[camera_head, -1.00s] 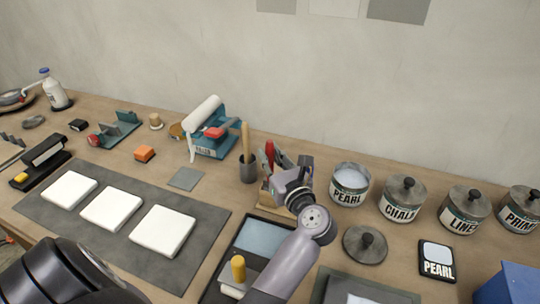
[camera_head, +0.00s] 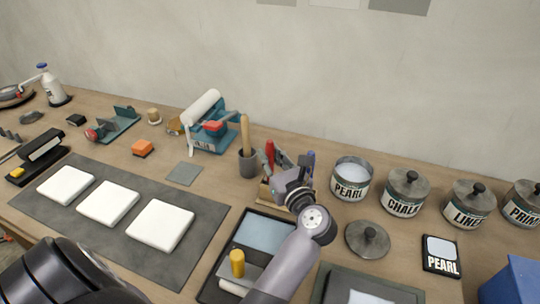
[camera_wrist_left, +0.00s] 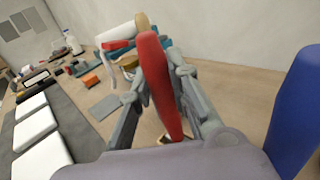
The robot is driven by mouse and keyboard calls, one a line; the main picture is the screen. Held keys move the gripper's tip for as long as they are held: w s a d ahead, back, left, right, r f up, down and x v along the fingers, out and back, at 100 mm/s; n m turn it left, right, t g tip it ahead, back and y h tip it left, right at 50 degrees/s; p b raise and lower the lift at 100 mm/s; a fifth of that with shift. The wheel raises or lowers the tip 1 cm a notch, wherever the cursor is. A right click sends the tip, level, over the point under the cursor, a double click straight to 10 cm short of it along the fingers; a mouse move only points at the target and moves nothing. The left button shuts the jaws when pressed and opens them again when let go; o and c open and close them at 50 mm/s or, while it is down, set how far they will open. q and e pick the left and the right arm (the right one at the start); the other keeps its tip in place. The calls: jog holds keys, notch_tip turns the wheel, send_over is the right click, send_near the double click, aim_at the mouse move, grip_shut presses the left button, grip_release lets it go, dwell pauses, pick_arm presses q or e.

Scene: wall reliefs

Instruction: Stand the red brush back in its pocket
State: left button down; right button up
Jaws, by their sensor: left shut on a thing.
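The red brush (camera_head: 270,153) stands roughly upright at the middle of the bench in the head view. My left gripper (camera_head: 279,164) is shut on it; the wrist view shows the red handle (camera_wrist_left: 160,84) between the two fingers (camera_wrist_left: 163,98). A wooden holder (camera_head: 264,194) shows just below the gripper. The brush's lower end and the pocket are hidden behind my gripper, so I cannot tell whether the brush is in the pocket. A blue handle (camera_head: 311,160) stands just right of the gripper, large in the wrist view (camera_wrist_left: 294,112). My right gripper is out of view.
A dark cup (camera_head: 248,165) with a wooden-handled tool stands close left of the holder. The open PEARL jar (camera_head: 351,180) and several lidded jars stand to the right. A loose lid (camera_head: 367,239) and a tray (camera_head: 232,268) lie in front. The wall is behind.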

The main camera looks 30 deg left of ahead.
pick_arm(q)
jog(key=shift+f, duration=0.2)
jog(key=c, duration=1.4)
grip_release()
jog(key=o, duration=0.5)
jog(key=shift+c, duration=0.2)
jog(key=shift+r, duration=0.1)
